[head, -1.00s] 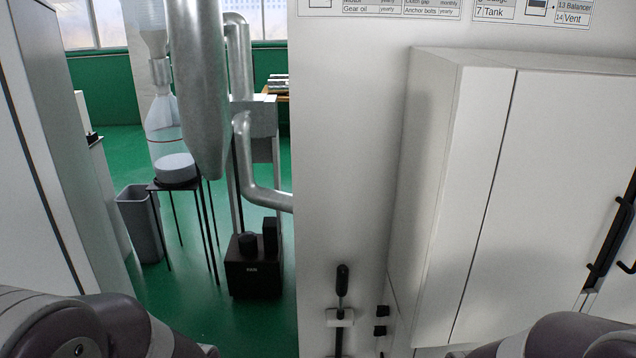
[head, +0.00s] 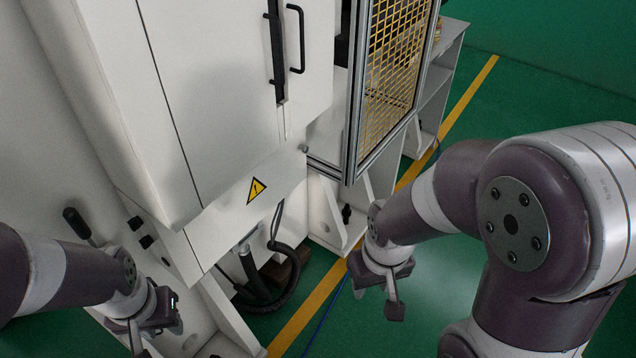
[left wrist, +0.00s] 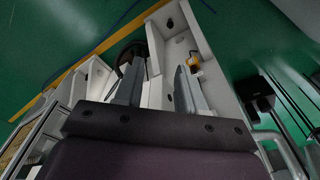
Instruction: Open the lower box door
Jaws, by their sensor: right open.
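The white lower box (head: 235,205) sits under the large white cabinet door (head: 225,85) and bears a yellow warning triangle (head: 257,190). No handle on the lower box can be made out. My left gripper (head: 150,335) is low at the left, below and left of the box, near the machine's base. In the left wrist view my left gripper (left wrist: 160,85) has its two fingers apart with nothing held between them. My right gripper (head: 390,298) is to the right of the box, over the green floor, open and empty, apart from the machine.
Black handles (head: 296,40) are on the upper cabinet. A yellow mesh guard (head: 395,60) in a metal frame stands right of it. Dark hoses (head: 272,290) hang below the box. A black lever (head: 75,222) is at the left.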

